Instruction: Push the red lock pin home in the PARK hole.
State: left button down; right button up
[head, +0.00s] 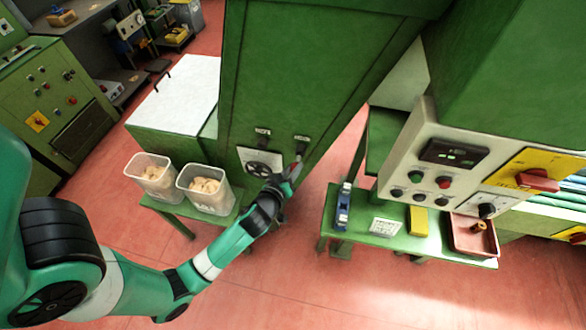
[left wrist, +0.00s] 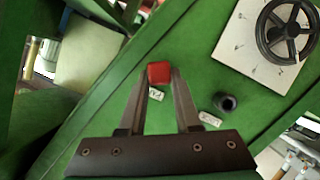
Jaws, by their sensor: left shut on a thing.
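My left gripper (head: 297,168) reaches the front of the green machine (head: 290,75), at the right of two small dark fittings. In the left wrist view its two fingers are shut on the red lock pin (left wrist: 158,72), which shows as a red block between the tips. A small white label (left wrist: 155,93) sits on the panel just beside the pin; its lettering is too small to read surely. The hole under the pin is hidden, and how deep the pin sits cannot be told. The other fitting, a black round socket (left wrist: 226,102), is empty beside its own label (left wrist: 209,118). My right gripper is out of view.
A black handwheel (left wrist: 286,31) on a white plate is close to the gripper. Two clear bins of corks (head: 205,190) stand left of the arm. A green bench (head: 345,243) with a blue tool, a yellow block and a red tray (head: 472,236) stands right.

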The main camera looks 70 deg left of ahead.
aim_at(296, 161)
pick_arm(q)
jog(key=shift+w+a, duration=0.5)
jog(key=shift+a, duration=0.2)
jog(key=shift+w+a, duration=0.5)
jog(key=shift+a, duration=0.2)
dwell(1.5)
jog(key=c, duration=0.5)
grip_release()
jog(key=v, duration=1.1)
jog(key=shift+s+d+r, duration=0.1)
jog(key=shift+s+d, duration=0.1)
jog(key=shift+s, duration=0.05)
